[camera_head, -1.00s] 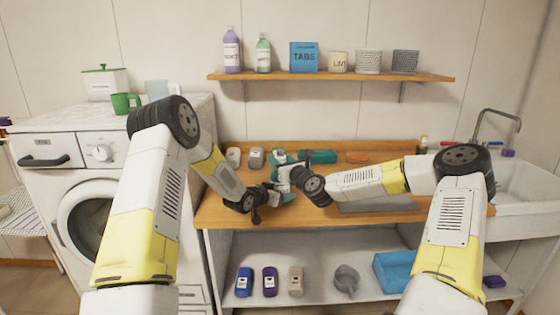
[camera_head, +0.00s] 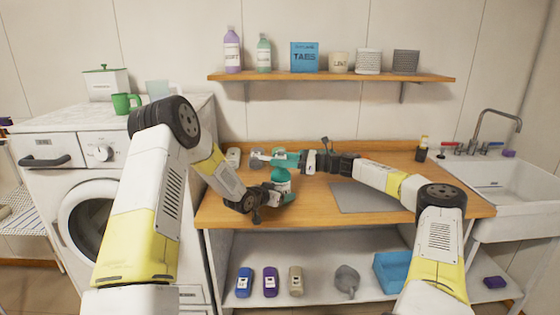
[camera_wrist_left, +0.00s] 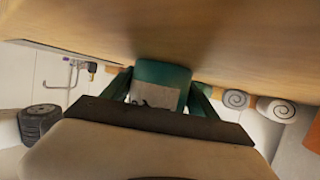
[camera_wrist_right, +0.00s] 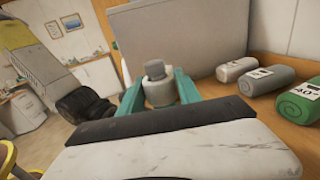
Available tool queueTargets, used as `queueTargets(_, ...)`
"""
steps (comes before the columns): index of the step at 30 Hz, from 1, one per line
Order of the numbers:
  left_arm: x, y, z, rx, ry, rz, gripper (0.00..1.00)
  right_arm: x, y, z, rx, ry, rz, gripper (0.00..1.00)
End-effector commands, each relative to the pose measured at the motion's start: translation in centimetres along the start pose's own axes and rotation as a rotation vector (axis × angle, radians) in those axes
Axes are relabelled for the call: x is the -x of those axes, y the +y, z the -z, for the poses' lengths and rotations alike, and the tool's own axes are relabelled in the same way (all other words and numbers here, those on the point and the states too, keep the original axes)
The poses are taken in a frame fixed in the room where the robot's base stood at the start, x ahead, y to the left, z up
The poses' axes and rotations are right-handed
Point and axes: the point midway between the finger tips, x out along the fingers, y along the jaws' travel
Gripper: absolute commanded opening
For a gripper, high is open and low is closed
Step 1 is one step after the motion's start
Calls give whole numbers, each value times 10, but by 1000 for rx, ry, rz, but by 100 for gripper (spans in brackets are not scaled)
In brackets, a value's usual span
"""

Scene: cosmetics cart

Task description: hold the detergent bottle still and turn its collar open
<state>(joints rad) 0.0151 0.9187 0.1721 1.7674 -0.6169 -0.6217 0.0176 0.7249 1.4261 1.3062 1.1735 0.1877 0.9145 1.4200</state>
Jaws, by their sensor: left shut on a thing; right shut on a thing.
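The detergent bottle (camera_head: 282,187), teal with a white label, stands upright on the wooden counter (camera_head: 320,205). My left gripper (camera_head: 280,193) is shut on its lower body; the left wrist view shows the bottle (camera_wrist_left: 160,85) between the teal fingers. My right gripper (camera_head: 283,160) reaches in from the right at the bottle's top. In the right wrist view it is shut on the pale collar (camera_wrist_right: 160,92), with a grey cap (camera_wrist_right: 155,68) rising above it. The fingers and hands hide much of the bottle in the head view.
A grey mat (camera_head: 365,198) lies to the right, before the sink (camera_head: 500,185). A wall shelf (camera_head: 330,77) hangs above; the washing machine (camera_head: 85,190) stands left.

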Motion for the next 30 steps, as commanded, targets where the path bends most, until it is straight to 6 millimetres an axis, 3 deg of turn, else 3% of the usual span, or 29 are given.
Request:
queueTargets(12, -1, 4, 2, -4, 3, -7, 0, -1, -2, 6, -2, 8, -201, 0)
queueTargets(30, -1, 5, 2, -5, 3, -8, 0, 1, 1, 7, -1, 13, -262, 0)
